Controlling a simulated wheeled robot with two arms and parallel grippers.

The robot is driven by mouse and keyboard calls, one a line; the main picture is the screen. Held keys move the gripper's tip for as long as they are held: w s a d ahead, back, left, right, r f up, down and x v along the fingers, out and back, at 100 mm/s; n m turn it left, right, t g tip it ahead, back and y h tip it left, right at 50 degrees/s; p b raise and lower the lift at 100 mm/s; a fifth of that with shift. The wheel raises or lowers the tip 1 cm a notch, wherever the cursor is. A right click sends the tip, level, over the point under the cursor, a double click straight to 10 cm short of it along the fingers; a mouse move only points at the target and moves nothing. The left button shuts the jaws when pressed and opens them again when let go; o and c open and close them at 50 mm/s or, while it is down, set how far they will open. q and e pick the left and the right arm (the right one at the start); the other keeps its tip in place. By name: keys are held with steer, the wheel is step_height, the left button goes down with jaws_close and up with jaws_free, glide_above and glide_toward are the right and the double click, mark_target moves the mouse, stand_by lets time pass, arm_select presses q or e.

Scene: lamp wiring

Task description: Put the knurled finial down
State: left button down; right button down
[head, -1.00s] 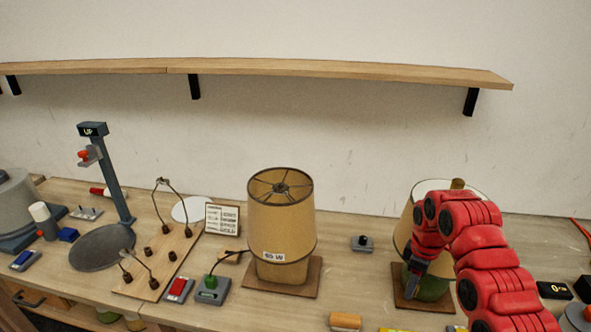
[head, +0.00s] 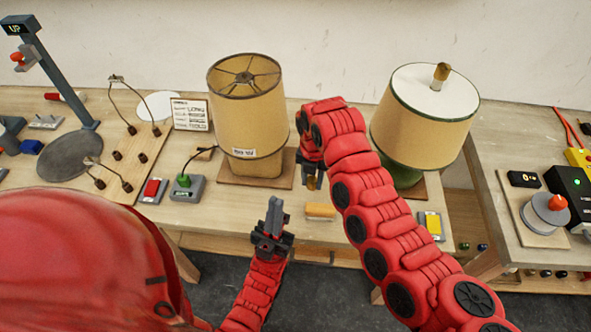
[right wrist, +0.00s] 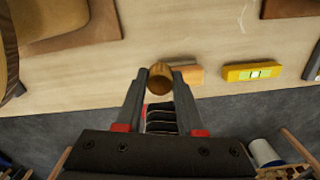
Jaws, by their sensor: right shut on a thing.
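My right gripper (head: 311,180) is shut on the knurled finial (right wrist: 160,76), a small brownish-gold piece between the fingertips in the right wrist view. In the head view the finial is a small, partly hidden bit below the jaws. It is over the front part of the bench, between the two lamps. A tan wooden block (head: 320,211) lies on the bench close by; it also shows just behind the finial in the right wrist view (right wrist: 188,74). My left gripper (head: 272,228) points up in front of the bench edge; its finger gap cannot be made out.
A tan-shaded lamp (head: 246,105) stands left of my right gripper. A white-topped lamp (head: 425,115) with a brass-coloured top piece stands right. A yellow level (head: 432,225) lies near the front edge. Bare bench (head: 215,222) lies between the left lamp and the edge.

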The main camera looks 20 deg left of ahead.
steer(key=p, duration=0.1)
glide_above(311, 197)
steer(key=s, duration=0.2)
steer(key=f, duration=0.4)
steer(key=shift+s+d+f, duration=0.1)
steer(key=shift+d+f, duration=0.1)
steer(key=shift+d, duration=0.05)
step_height(311, 197, down, 3)
steer(key=shift+f+p, duration=0.2)
steer(key=shift+p, duration=0.25)
steer(key=shift+f, duration=0.35)
steer(key=shift+f, duration=0.2)
steer(key=c, duration=0.5)
jaws_free()
steer(key=shift+r, duration=0.1)
